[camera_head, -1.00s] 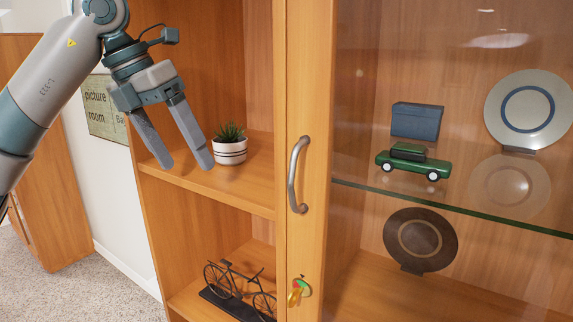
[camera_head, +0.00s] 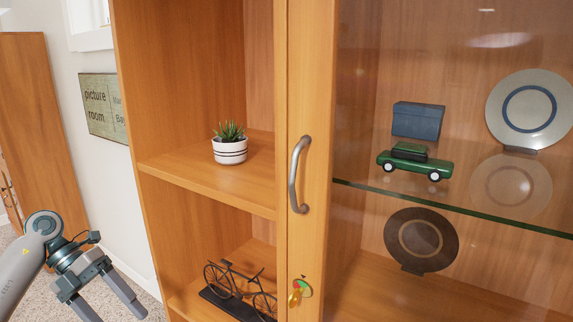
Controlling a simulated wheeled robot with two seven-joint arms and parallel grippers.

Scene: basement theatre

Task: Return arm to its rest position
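My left gripper (camera_head: 110,309) is at the lower left of the head view, low and to the left of the wooden cabinet. Its two fingers are spread apart with nothing between them, and it points down and to the right. The finger ends reach close to the bottom edge of the view. My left arm comes in from the lower left corner. It is apart from the cabinet's left side in the picture. My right gripper does not show.
The wooden cabinet (camera_head: 215,188) has open shelves with a potted plant (camera_head: 230,150) and a bicycle model (camera_head: 240,292). Behind the glass are a green car (camera_head: 412,163), a blue box (camera_head: 417,121) and plates (camera_head: 529,110).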

